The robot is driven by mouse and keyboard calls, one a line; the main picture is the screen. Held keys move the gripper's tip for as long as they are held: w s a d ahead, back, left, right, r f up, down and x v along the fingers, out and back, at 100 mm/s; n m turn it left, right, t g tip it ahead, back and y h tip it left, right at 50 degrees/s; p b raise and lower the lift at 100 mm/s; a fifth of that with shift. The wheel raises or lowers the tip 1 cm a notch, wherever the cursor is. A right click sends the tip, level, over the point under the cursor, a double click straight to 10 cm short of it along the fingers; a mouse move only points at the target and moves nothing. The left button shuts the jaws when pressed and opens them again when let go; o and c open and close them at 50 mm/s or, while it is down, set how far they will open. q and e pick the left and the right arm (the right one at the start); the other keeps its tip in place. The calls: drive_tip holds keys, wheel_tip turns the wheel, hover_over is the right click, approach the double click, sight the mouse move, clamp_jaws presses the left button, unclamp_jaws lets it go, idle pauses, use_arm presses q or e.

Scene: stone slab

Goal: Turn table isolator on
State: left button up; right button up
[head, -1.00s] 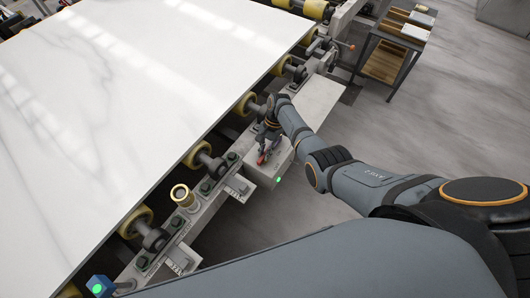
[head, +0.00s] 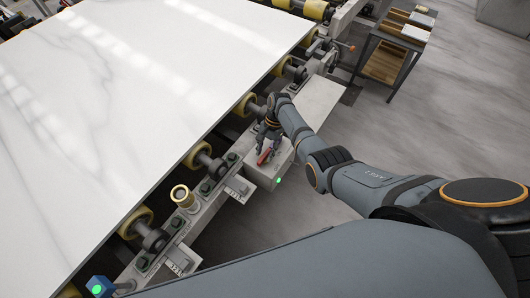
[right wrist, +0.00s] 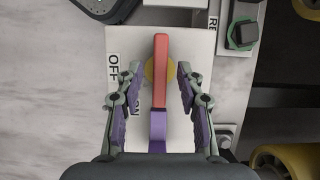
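The table isolator is a pale box (head: 262,178) on the side of the slab table, with a red handle (head: 264,157) on top. In the right wrist view the red handle (right wrist: 161,72) lies lengthwise over a yellow disc (right wrist: 172,70) on a pale plate (right wrist: 190,45). Its lower end looks purple. An OFF label (right wrist: 113,68) is left of the handle; an ON label (right wrist: 136,106) is lower, partly hidden by a finger. My right gripper (head: 268,150) is open over the box, with one finger on each side of the handle and gaps between. My left gripper is out of view.
A large white marble slab (head: 120,100) lies on yellow rollers (head: 203,160) along the table edge. A brass-coloured cylinder (head: 183,196) and a blue box with a green light (head: 98,288) stand along the rail. A shelf cart (head: 392,45) stands behind on open floor.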

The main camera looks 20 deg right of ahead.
drive_tip(key=v, duration=1.1)
drive_tip(key=shift+r, duration=0.3)
drive_tip(key=shift+f, duration=0.1)
